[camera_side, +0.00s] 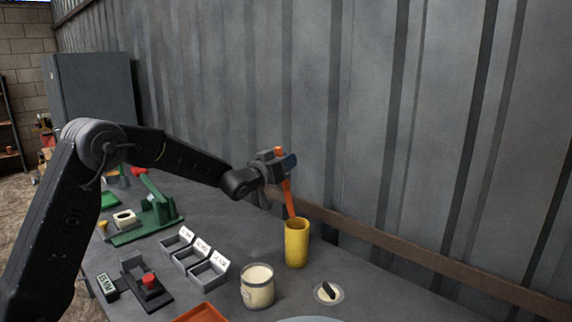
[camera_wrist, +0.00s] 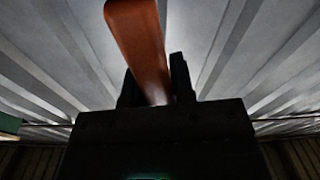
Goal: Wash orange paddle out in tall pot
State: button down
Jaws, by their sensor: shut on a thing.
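My gripper (camera_side: 281,163) is shut on the orange paddle (camera_side: 289,199), whose upper end shows above the jaws in the side view. The paddle hangs steeply down, slightly tilted. Its lower end reaches the mouth of the tall yellow pot (camera_side: 296,246); whether it is inside the pot or just behind the rim I cannot tell. In the wrist view the paddle (camera_wrist: 140,40) rises from between the dark jaws (camera_wrist: 155,88). The pot stands upright on the grey table, and its inside is hidden.
A cream-coloured jar (camera_side: 258,288) stands left of the pot, and a small round dish with a black piece (camera_side: 329,293) lies to the right. Several labelled grey bins (camera_side: 209,274), a red-button box (camera_side: 149,284) and a green machine (camera_side: 158,212) stand left. A corrugated wall (camera_side: 430,130) rises behind.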

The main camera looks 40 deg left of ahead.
dwell(0.3)
notch_tip(320, 180, up, 5)
dwell(0.6)
jog(key=shift+f, duration=0.1)
dwell(0.3)
